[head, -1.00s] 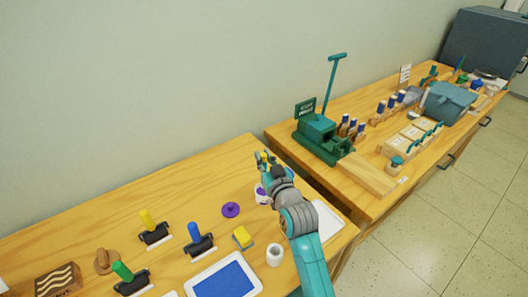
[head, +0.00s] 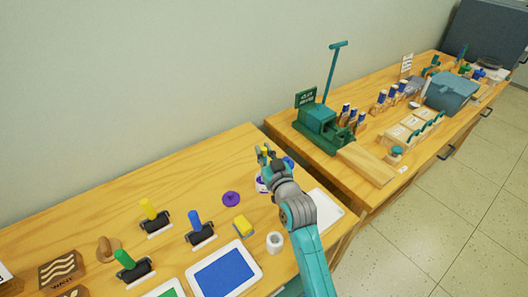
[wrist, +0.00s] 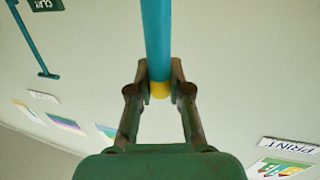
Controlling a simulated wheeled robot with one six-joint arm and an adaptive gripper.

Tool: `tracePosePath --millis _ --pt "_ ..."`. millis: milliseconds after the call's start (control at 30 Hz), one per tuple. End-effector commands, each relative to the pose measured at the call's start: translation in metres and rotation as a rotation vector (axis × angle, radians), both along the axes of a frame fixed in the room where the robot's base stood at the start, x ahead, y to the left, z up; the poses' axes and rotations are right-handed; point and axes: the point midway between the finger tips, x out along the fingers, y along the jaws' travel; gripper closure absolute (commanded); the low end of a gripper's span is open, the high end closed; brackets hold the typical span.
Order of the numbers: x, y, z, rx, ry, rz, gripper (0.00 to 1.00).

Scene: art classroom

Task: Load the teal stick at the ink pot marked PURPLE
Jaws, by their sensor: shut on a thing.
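My gripper (wrist: 159,88) is shut on the teal stick (wrist: 157,35), which has a yellow band between the fingertips. In the wrist view the stick runs up out of the picture. In the head view my gripper (head: 266,157) is above the back right of the near table, and the stick can hardly be made out. A white pot with purple on it (head: 261,184) stands just below my gripper, partly hidden by my arm. Its marking is too small to read. A purple round lid (head: 231,198) lies on the table left of the pot.
A yellow block (head: 243,227), a white cup (head: 275,242) and a blue ink tray (head: 224,273) are nearer the front. Rollers with yellow, blue and green handles lie to the left. A white tray (head: 328,206) is right of my arm. A green press (head: 322,125) stands on the far table.

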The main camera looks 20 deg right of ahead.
Motion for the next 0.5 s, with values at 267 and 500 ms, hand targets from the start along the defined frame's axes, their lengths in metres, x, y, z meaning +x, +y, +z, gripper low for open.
tracePosePath --millis 267,500 --pt "0.0001 0.0 -0.0015 0.0 0.0 0.0 1.0" --pt "0.0001 0.0 -0.004 0.0 0.0 0.0 1.0"
